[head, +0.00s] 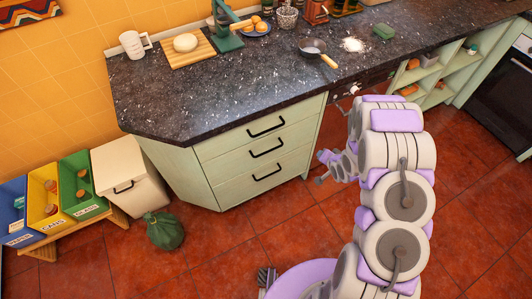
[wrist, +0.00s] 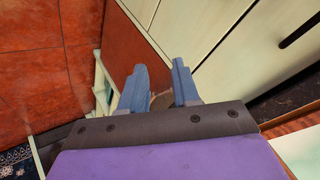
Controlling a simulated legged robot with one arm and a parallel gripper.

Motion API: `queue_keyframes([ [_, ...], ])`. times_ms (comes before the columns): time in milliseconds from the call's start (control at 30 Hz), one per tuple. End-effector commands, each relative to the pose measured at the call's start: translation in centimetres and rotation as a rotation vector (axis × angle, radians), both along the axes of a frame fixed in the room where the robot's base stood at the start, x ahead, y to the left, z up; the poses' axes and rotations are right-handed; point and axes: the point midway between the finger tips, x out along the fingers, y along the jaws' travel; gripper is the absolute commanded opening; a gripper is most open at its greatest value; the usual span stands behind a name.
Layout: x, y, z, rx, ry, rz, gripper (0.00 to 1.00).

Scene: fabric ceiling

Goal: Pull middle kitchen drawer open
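The middle drawer (head: 235,162) is one of three pale green drawers stacked under the dark countertop. It looks closed, flush with the drawers above and below. Its black bar handle (head: 266,148) is unobstructed in the head view. My gripper (head: 322,167) is to the right of the drawer fronts, apart from the handles. Pale drawer fronts (wrist: 215,45) and a dark handle (wrist: 300,29) show at upper right; I cannot tell which drawer that handle belongs to.
The countertop (head: 215,100) holds a cutting board (head: 205,52), a pan (head: 312,47) and a white mug (head: 134,44). A white bin (head: 125,175), colored sorting boxes (head: 80,185) and a green bag (head: 163,232) stand left of the cabinet. The red tiled floor (head: 235,250) before the drawers is clear.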

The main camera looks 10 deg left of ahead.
Motion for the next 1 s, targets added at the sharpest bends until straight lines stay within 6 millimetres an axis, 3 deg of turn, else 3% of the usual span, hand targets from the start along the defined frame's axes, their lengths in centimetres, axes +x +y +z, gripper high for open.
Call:
queue_keyframes([
  [33,-0.4,1.3,-1.5,0.052,-0.009,0.001,0.31],
  [200,-1.7,5.4,-4.9,0.261,-0.065,-0.012,0.31],
  [400,-4.1,9.6,-7.2,0.549,-0.122,-0.051,0.31],
  [700,-7.4,13.9,-7.7,0.859,-0.174,-0.121,0.31],
  [867,-7.6,14.8,-7.6,0.909,-0.187,-0.132,0.31],
  [1000,-6.7,15.6,-7.8,0.914,-0.188,-0.129,0.31],
])
